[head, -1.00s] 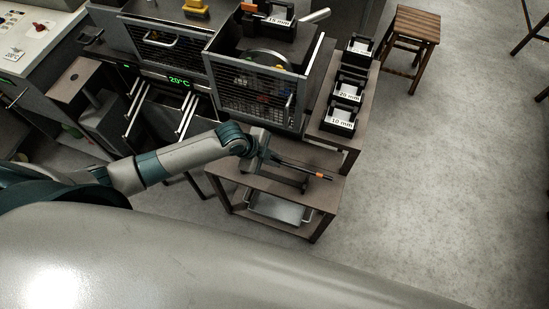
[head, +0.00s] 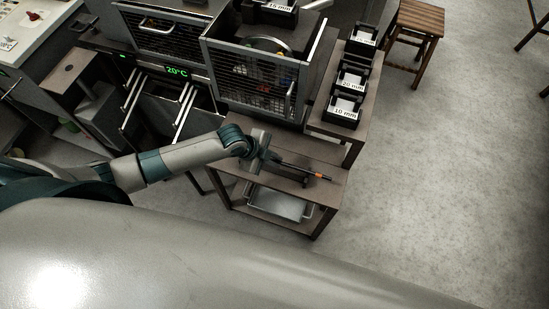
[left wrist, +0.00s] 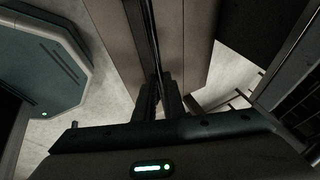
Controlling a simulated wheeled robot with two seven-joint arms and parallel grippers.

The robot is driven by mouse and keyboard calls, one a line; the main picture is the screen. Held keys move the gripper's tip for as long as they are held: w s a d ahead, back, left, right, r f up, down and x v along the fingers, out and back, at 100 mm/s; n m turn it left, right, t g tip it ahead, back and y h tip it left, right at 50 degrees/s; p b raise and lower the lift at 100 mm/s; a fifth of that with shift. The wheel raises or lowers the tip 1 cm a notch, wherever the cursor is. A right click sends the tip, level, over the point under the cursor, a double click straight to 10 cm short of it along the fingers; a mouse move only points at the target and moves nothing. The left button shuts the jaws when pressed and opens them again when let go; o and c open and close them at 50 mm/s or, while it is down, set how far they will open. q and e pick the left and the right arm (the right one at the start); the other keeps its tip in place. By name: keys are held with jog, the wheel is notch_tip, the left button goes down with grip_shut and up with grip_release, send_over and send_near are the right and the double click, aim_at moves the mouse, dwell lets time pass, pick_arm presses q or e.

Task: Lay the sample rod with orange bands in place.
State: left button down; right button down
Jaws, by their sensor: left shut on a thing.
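The sample rod (head: 298,168) is dark and thin, with an orange band (head: 318,175) showing near its right end. My left gripper (head: 274,160) is shut on the rod near its left end. The rod extends to the right over the top of a small brown table (head: 330,194). I cannot tell from the head view whether it touches the table or a support. In the left wrist view the rod (left wrist: 153,40) runs up and away from the fingers of my left gripper (left wrist: 160,95). My right gripper is not in view.
A metal tray (head: 279,204) is on the table's lower shelf. Black boxes labelled 20 mm (head: 350,82) and 10 mm (head: 342,110) stand on a side bench behind. A mesh-fronted cabinet (head: 255,85) stands behind the table.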

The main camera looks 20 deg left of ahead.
pick_arm(q)
jog(key=shift+f+b, duration=0.65)
jog(key=shift+f, duration=0.6)
jog(key=c, duration=1.8)
grip_release()
jog(key=shift+o, duration=0.2)
jog(key=b+v, duration=0.3)
jog(key=v, duration=1.4)
jog(key=shift+s+r, duration=0.15)
jog(key=shift+r, duration=0.05)
